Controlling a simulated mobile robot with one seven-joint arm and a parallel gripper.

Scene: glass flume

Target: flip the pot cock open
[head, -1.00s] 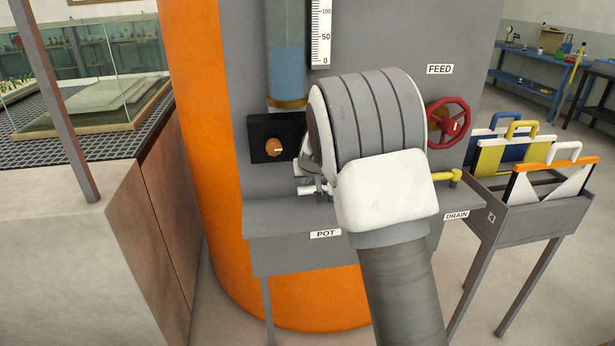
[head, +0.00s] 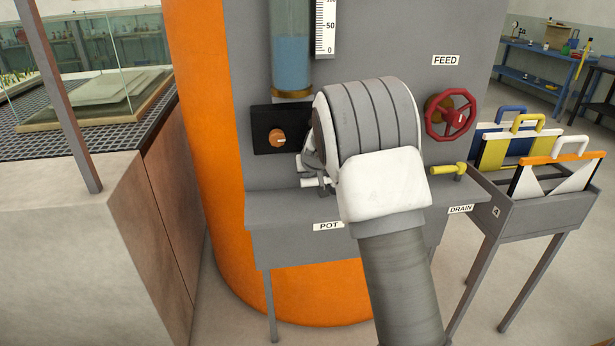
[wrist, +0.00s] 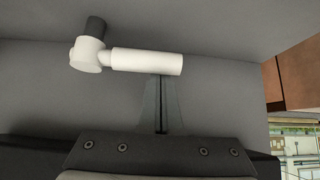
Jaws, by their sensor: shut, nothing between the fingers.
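The pot cock is a white lever (head: 317,182) on a dark stub, on the grey ledge above the POT label (head: 328,226). In the wrist view its white handle (wrist: 146,62) lies across the upper middle, joined on the left to a round white hub (wrist: 88,54). My gripper (wrist: 162,82) is shut and empty. Its fingertips are right at the handle's lower edge in that view, near its free end. I cannot tell whether they touch it. In the head view my wrist hides much of the gripper.
A yellow drain lever (head: 449,169) and a red feed wheel (head: 450,115) sit right of my wrist. A black box with an orange knob (head: 277,138) is just left of it. A stone-sided bench (head: 90,240) stands left, and a grey rack of coloured frames (head: 545,205) right.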

